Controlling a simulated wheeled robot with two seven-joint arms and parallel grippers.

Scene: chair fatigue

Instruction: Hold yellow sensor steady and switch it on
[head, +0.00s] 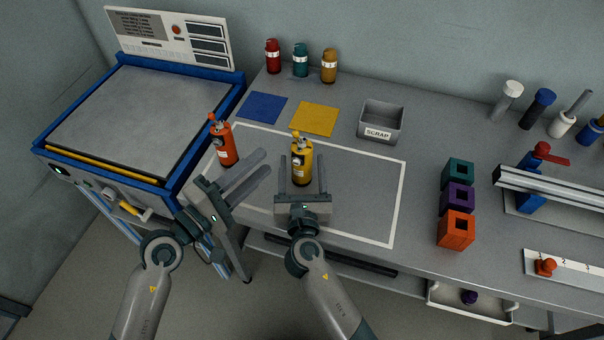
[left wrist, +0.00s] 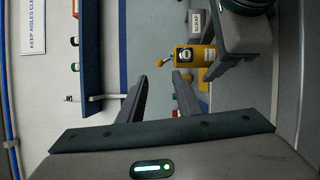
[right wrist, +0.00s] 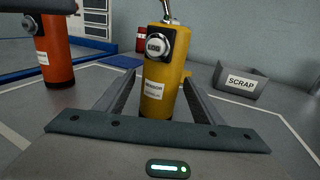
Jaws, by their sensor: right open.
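The yellow sensor (head: 301,170) stands upright on the workbench inside the white outline, with a small metal switch on top. It also shows in the right wrist view (right wrist: 160,75) with a round dial on its front, and sideways in the left wrist view (left wrist: 195,55). My right gripper (head: 302,160) is open, with one finger on each side of the yellow sensor. Gaps show beside the sensor in the right wrist view. My left gripper (head: 266,162) is open and empty, left of the yellow sensor, its fingers pointing up and right.
An orange sensor (head: 223,145) stands close to the left gripper's fingers. Blue (head: 263,107) and yellow (head: 314,118) mats and a grey scrap bin (head: 381,118) lie behind. Coloured blocks (head: 457,198) stand at right. The outlined area right of the yellow sensor is clear.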

